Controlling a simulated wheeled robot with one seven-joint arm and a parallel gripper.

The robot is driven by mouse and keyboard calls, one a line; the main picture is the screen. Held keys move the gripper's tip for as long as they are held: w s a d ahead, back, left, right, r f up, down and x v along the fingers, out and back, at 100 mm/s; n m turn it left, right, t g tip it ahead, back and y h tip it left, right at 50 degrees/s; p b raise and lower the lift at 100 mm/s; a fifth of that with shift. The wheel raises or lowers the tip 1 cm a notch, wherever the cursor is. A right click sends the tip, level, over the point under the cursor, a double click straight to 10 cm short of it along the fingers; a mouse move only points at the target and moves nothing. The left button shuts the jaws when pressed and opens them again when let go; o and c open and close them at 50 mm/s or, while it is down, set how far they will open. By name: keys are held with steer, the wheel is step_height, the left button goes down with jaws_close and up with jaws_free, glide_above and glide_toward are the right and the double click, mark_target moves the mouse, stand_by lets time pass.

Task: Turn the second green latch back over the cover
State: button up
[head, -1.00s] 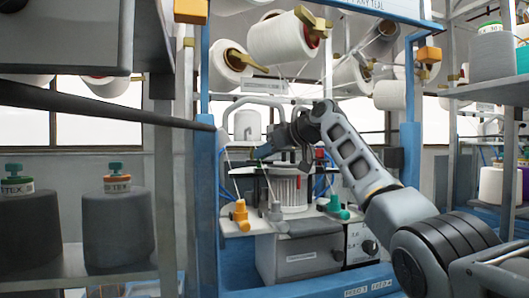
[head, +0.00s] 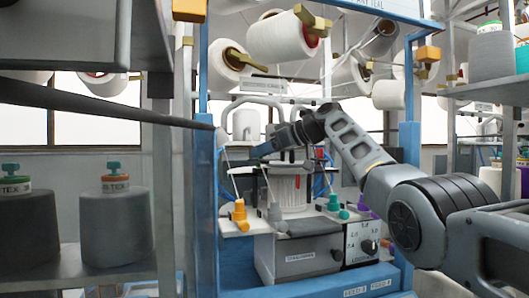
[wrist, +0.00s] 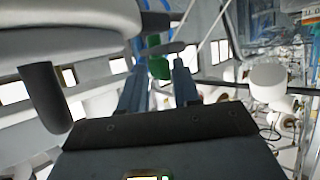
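My gripper (wrist: 158,78) shows in the wrist view as two blue fingers held apart, with a gap between them. A green piece (wrist: 158,60), probably a green latch, appears in that gap near the fingertips; I cannot tell whether either finger touches it. My gripper and wrist hide part of the machine's top there. I cannot make out the cover or a second latch clearly in either view.
Yellow (head: 240,215), grey and teal (head: 335,204) pieces stand along the machine's front ledge, with a purple one beside my arm. Blue posts (head: 408,170) flank the machine. A dark bar (head: 110,108) crosses at left. Cones of yarn (head: 120,220) fill the side shelves.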

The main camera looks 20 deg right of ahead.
steer(key=shift+o, duration=0.4)
steer(key=b+v, duration=0.2)
steer(key=v, duration=0.6)
steer(key=shift+b, duration=0.4)
